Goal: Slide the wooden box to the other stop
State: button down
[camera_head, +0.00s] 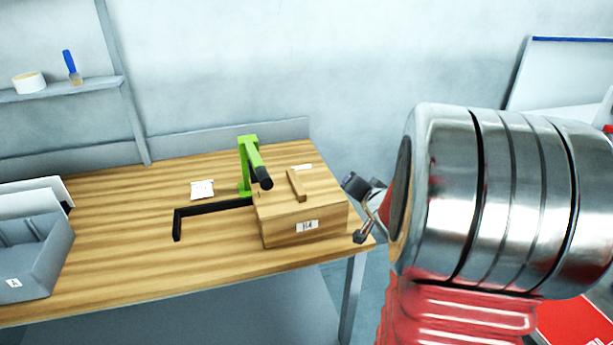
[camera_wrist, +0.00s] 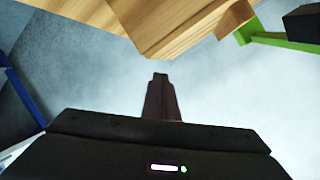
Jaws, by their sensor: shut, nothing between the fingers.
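The wooden box (camera_head: 285,232) sits on the right end of the wooden table, with a wooden bar on its lid and a white label on its front. In the wrist view the wood at the top (camera_wrist: 180,22) seems to be the box. A black angled stop (camera_head: 178,226) lies left of the box, its long bar running right up to the box. Any stop at the box's right end is hidden. My gripper (camera_head: 358,211) is just right of the box, off the table edge. Its fingers are together and empty in the wrist view (camera_wrist: 160,85); contact with the box is unclear.
A green post (camera_head: 246,165) with a black-ended arm stands behind the box. A white paper (camera_head: 202,188) lies behind the black bar. A grey bin (camera_head: 40,265) stands on the table's left end. Table between bin and stop is clear.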

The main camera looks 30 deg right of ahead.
jog(key=s+d+f+m+t+y, duration=0.3)
jog(key=s+d+f+m+t, duration=0.1)
jog(key=s, duration=0.4)
notch_tip(320, 180, down, 2)
jog(key=shift+d+f+m+t+y, duration=0.15)
jog(key=shift+d+m+t+y, duration=0.15)
jog(key=shift+d+m, duration=0.55)
jog(key=shift+w+a, duration=0.15)
jog(key=w, duration=0.9)
jog(key=shift+w+d, duration=0.15)
jog(key=shift+d, duration=0.05)
jog(key=shift+w+a, duration=0.3)
jog(key=shift+a, duration=0.3)
jog(key=shift+w+a, duration=0.3)
jog(key=shift+a, duration=0.25)
jog(key=shift+w+a, duration=0.25)
jog(key=shift+a, duration=0.5)
